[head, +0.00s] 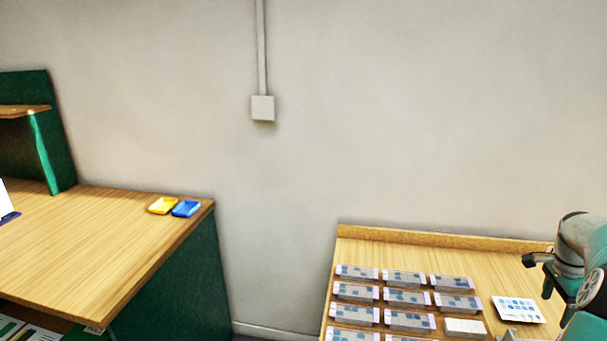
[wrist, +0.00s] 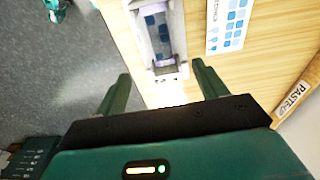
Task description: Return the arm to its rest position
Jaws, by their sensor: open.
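My gripper (wrist: 160,88) is open in the wrist view, its two dark green fingers spread apart with nothing between them in their grip. In the head view part of my arm shows at the right edge, over the right end of the table; the fingers cannot be made out there.
The right table (head: 395,252) bears several rows of packs (head: 408,320), a white stack (head: 465,327) and a printed sheet (head: 518,309). A gap separates the tables.

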